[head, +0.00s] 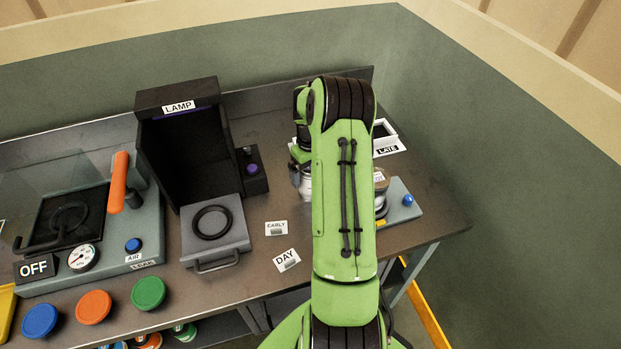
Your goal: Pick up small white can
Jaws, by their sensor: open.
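My green arm reaches over the bench and hides much of its right part. My gripper (300,158) shows only in part at the left edge of the arm, pointing down; its fingertips are mostly hidden. A small whitish, can-like shape (305,187) shows just below it, close to the bench top and partly behind the arm. I cannot tell whether the gripper touches it or is around it.
Left of the arm stand a black LAMP box (180,140) and a grey drawer plate with a black ring (212,222). EARLY (276,228) and DAY (287,260) cards lie in front. A LATE tray (387,143) and a blue-button device (405,205) are at right.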

